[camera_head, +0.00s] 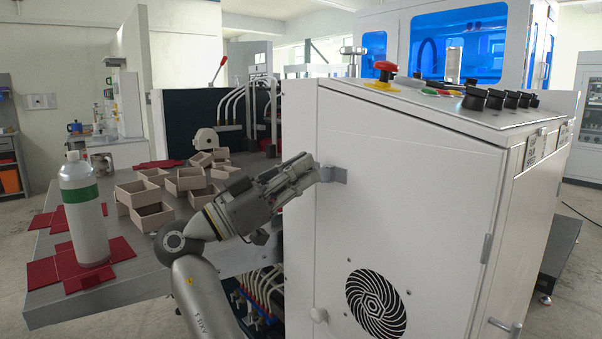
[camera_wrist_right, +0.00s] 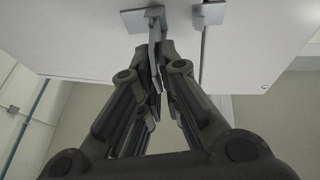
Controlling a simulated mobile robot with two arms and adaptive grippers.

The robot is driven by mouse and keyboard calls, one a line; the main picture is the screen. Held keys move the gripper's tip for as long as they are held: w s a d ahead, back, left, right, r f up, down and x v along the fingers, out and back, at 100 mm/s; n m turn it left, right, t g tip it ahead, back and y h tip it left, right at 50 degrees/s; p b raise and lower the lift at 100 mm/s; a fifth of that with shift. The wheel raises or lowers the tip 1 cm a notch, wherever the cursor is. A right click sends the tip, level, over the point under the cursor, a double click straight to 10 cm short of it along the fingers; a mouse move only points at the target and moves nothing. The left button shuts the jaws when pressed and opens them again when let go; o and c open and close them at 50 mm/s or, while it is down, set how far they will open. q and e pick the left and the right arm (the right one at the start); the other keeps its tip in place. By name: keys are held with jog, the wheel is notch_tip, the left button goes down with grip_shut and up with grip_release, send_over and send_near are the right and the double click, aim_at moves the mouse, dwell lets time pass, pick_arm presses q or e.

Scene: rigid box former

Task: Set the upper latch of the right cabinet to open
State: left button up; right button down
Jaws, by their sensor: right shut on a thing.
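The right cabinet (camera_head: 400,190) is a white box with a round black fan grille low on its front. Its upper latch (camera_head: 335,174) is a small grey metal piece at the upper left edge of the front panel. My right gripper (camera_head: 318,176) reaches it from the left and is shut on it. In the right wrist view the fingertips (camera_wrist_right: 158,50) close on the latch's upright tab, below its flat plate (camera_wrist_right: 143,20). The fingers hide part of the latch. My left gripper is in neither view.
A grey table (camera_head: 120,285) at the left holds several small open boxes (camera_head: 150,215), red flat blanks (camera_head: 70,265) and a white bottle (camera_head: 85,215) with a green band. A red emergency button (camera_head: 385,68) and black knobs sit on the cabinet's sloped top.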

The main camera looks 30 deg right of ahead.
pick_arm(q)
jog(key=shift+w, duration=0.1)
pick_arm(e)
jog(key=shift+d+f, duration=0.1)
pick_arm(q)
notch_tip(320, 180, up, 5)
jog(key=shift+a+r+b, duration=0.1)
jog(key=shift+b, duration=0.6)
pick_arm(e)
jog(key=m+g, duration=0.1)
jog(key=g, duration=0.1)
jog(key=w+m+g+y, duration=0.1)
jog(key=g, duration=0.2)
jog(key=m+g+y, duration=0.1)
jog(key=m+g, duration=0.1)
jog(key=shift+w+d, duration=0.15)
jog(key=shift+w, duration=0.1)
jog(key=shift+r+g, duration=0.2)
jog(key=shift+g, duration=0.1)
jog(key=c, duration=1.7)
grip_release()
jog(key=shift+w, duration=0.15)
jog(key=shift+f, duration=0.1)
jog(key=shift+v, duration=3.75)
